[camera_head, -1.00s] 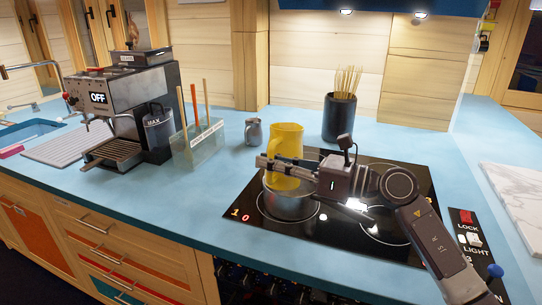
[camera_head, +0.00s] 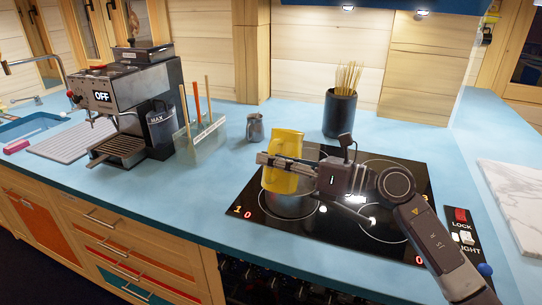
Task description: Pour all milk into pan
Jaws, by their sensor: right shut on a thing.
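A yellow mug (camera_head: 283,180) is held by my right gripper (camera_head: 265,160), whose fingers are shut on it. The mug is over the metal pan (camera_head: 291,207) and hides much of it. The mug leans somewhat, its upper part a little right of its lower part. I cannot see inside the mug or the pan, so no milk shows. The pan sits on the front left zone of the black cooktop (camera_head: 330,230). My left gripper is out of view.
A small metal pitcher (camera_head: 255,128) stands behind the mug. A dark holder with dry spaghetti (camera_head: 340,115) stands behind the cooktop. The coffee machine (camera_head: 130,95) and a utensil rack (camera_head: 205,135) are at left. A marble board (camera_head: 515,190) lies at right.

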